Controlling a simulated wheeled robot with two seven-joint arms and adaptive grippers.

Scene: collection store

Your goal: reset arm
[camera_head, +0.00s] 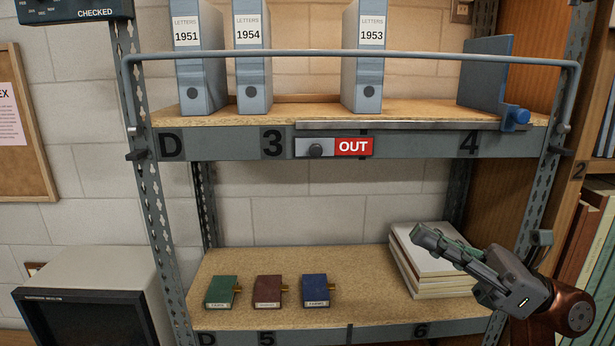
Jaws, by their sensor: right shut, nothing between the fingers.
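My right gripper (442,246) comes in from the lower right in the head view. It is shut and empty. Its fingers point up and to the left, in front of a stack of pale papers or books (428,270) on the lower shelf, and hide part of that stack. I cannot tell whether it touches the stack. My left gripper does not show.
The upper shelf (300,110) holds binders 1951 (199,70), 1954 (253,70) and 1953 (369,70) behind a rail (330,55). A slider reads OUT (353,147). Green (221,291), brown (269,290) and blue (315,289) boxes stand on the lower shelf.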

